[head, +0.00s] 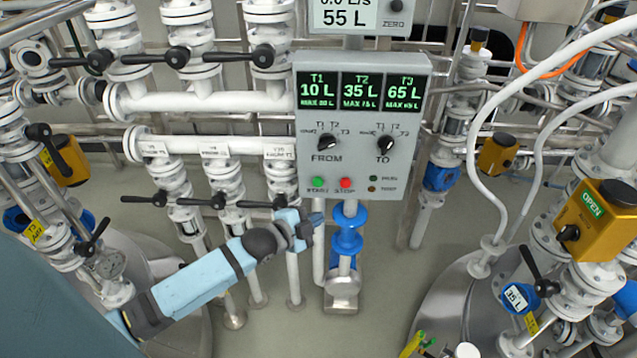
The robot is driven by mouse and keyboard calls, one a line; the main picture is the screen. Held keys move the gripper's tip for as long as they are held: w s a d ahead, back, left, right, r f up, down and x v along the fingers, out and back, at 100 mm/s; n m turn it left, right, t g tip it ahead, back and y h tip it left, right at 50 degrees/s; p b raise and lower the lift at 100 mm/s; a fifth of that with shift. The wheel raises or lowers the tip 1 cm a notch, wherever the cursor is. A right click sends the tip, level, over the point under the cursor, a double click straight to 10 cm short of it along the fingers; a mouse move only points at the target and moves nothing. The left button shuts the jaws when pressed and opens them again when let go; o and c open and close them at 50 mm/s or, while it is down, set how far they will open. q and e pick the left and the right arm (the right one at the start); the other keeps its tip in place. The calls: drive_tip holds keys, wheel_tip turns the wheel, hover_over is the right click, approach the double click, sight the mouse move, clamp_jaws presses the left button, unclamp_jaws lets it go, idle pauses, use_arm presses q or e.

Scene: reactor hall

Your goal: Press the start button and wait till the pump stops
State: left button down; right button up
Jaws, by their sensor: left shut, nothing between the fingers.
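The control panel (312,205) is a grey box with a green start button (318,183) and a red stop button (346,184) low on its face. Its screens read T1 10 L, T2 35 L and T3 65 L. Above the buttons are a FROM knob (327,141) and a TO knob (385,143). Two small lamps (374,184) at the right look dim. My left gripper (316,219) is shut and empty, just below the start button and the panel's lower edge; no contact with the button shows. My right gripper is out of view.
A meter (355,18) above the panel reads 55 L; its top line is cut off. Valves with black levers (178,57) and white pipes crowd the left. A yellow actuator marked OPEN (597,215) and hoses stand right. A blue fitting (347,235) is below the panel.

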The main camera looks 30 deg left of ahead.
sight(317, 191)
use_arm(q)
drive_tip(key=shift+w, duration=0.1)
drive_tip(key=w+a+b, duration=0.1)
drive_tip(key=w, duration=0.1)
drive_tip(key=w+a+b, duration=0.1)
drive_tip(key=w+a, duration=0.1)
drive_tip(key=w, duration=0.1)
drive_tip(key=w+a+b, duration=0.1)
drive_tip(key=w, duration=0.1)
drive_tip(key=shift+w+a+b, duration=0.2)
drive_tip(key=shift+a+b, duration=0.1)
idle(0.3)
idle(0.8)
idle(1.0)
drive_tip(key=shift+w+a, duration=0.2)
drive_tip(key=shift+w, duration=0.15)
